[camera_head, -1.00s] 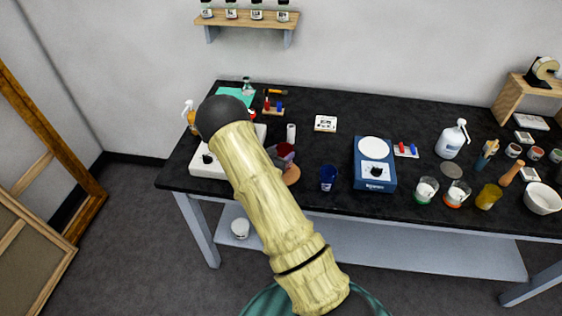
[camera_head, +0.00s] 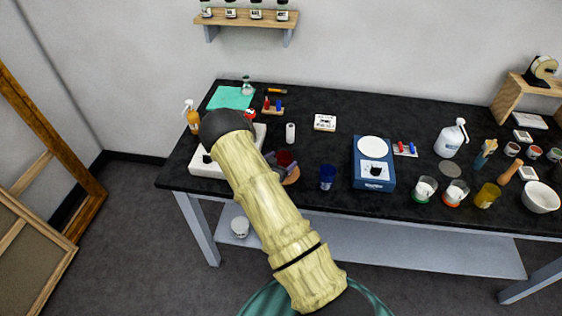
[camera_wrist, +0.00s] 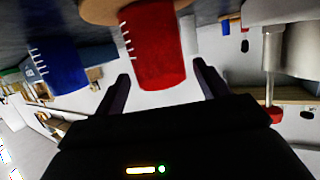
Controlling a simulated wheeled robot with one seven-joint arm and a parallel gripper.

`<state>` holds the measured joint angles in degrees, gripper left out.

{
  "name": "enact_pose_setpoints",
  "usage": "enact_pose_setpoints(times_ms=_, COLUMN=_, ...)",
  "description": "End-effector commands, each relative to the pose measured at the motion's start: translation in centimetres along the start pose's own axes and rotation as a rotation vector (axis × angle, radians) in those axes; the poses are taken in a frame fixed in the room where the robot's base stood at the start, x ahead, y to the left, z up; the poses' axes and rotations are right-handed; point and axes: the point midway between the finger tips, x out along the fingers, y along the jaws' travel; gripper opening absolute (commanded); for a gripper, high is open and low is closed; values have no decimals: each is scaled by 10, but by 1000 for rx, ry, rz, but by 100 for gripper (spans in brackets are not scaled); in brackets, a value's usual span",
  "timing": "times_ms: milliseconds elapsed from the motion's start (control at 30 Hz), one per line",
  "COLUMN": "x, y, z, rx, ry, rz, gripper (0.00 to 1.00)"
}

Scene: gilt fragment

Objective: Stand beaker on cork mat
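A red beaker (camera_wrist: 152,45) with white tick marks is upright on the round cork mat (camera_wrist: 100,10); the wrist view shows them upside down. In the head view the red beaker (camera_head: 285,157) and cork mat (camera_head: 293,175) are partly hidden by my arm and fingers. My gripper (camera_wrist: 162,75) is open, with its fingers on either side of the beaker's rim end and gaps beside them. In the head view my gripper (camera_head: 272,162) is just left of the beaker. A blue beaker (camera_head: 328,177) stands right of the mat; it also shows in the wrist view (camera_wrist: 57,62).
A blue scale (camera_head: 375,180) stands right of the blue beaker. A white hotplate-like device (camera_head: 210,163) and an orange spray bottle (camera_head: 192,118) are to the left. A white cylinder (camera_head: 290,133) stands behind the mat. Jars and a bowl (camera_head: 541,198) crowd the right side.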

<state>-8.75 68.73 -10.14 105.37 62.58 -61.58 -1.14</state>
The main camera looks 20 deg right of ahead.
Motion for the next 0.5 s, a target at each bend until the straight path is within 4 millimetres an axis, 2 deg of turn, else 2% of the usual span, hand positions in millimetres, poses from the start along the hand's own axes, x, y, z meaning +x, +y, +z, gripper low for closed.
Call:
enact_pose_setpoints(times_ms=367, x=0, y=2, z=-6, rx=1, ry=0, rz=3, gripper=73)
enact_pose_setpoints(times_ms=500, x=-18, y=0, z=-1, rx=1, ry=-2, rz=0, gripper=73)
